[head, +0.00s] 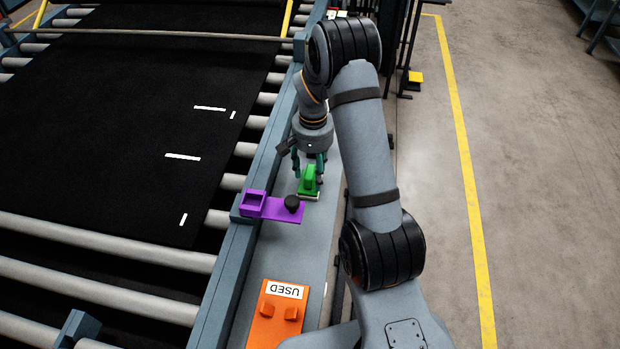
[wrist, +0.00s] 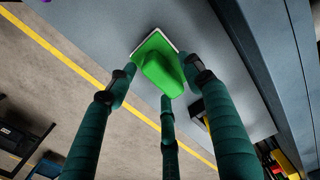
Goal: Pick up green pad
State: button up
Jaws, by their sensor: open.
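The green pad (head: 309,182) has a raised grip block on a flat base with a pale edge. It rests on the narrow grey ledge beside the conveyor. In the wrist view the green pad (wrist: 160,66) lies just past the fingertips. My gripper (head: 309,165) is above it and pointing down. In the wrist view my gripper (wrist: 160,85) shows three dark green fingers spread open around the near side of the pad. I cannot tell whether any finger touches it.
A purple holder (head: 272,208) with a black knob (head: 292,203) sits on the ledge close to the pad. An orange tray labelled USED (head: 262,330) is nearer on the ledge. The conveyor with a black belt (head: 110,110) runs along the left, behind a blue-grey rail (head: 262,155).

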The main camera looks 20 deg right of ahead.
jog(key=shift+a, duration=0.1)
jog(key=shift+c, duration=1.4)
grip_shut()
